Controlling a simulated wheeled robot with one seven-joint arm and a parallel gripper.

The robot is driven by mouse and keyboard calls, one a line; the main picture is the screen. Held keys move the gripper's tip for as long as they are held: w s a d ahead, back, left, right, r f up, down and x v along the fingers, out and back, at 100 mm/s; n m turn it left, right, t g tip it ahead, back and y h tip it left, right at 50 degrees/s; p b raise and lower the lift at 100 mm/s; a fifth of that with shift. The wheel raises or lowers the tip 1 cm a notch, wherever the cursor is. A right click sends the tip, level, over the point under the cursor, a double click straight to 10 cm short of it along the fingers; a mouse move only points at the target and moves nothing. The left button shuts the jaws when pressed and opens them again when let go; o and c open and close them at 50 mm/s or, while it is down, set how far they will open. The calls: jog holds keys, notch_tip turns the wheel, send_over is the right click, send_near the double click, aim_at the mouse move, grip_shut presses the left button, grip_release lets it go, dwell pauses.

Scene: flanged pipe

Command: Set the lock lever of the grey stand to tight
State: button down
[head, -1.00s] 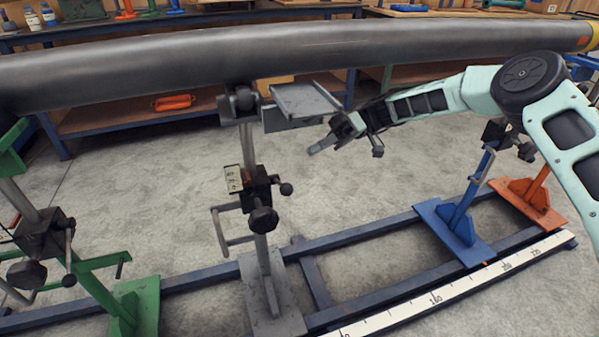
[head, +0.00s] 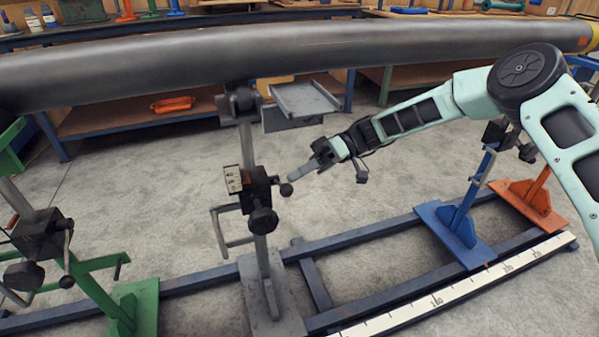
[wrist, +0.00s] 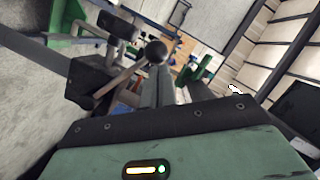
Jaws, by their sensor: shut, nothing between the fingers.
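The grey stand (head: 247,150) rises from its base plate on the rail, with a roller head under the pipe. Its black clamp block (head: 256,193) carries a round black knob, a crank handle at left and a lock lever ending in a small black ball (head: 286,189) on the right side. My gripper (head: 292,176) is shut and empty, its tips just above and beside the lever ball. In the wrist view the shut fingers (wrist: 156,88) point toward the lever ball (wrist: 156,52), whose rod runs down left to the black block. I cannot tell whether they touch.
The large dark pipe (head: 180,67) runs across above the stand. A flat grey tray (head: 305,100) sits right of the stand's head. A green stand (head: 140,308) is at left, with blue (head: 450,230) and orange (head: 530,203) stands at right.

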jog(key=shift+s+f, duration=0.1)
notch_tip(320, 180, down, 12)
jog(key=s+n+t+b, duration=0.2)
jog(key=n+t+b, duration=0.2)
jog(key=n+b, duration=0.5)
jog(key=b, duration=0.3)
jog(key=shift+s+d+t+y, duration=0.15)
jog(key=shift+d+t+y, duration=0.15)
jog(key=shift+d, duration=0.05)
jog(key=shift+f, duration=0.15)
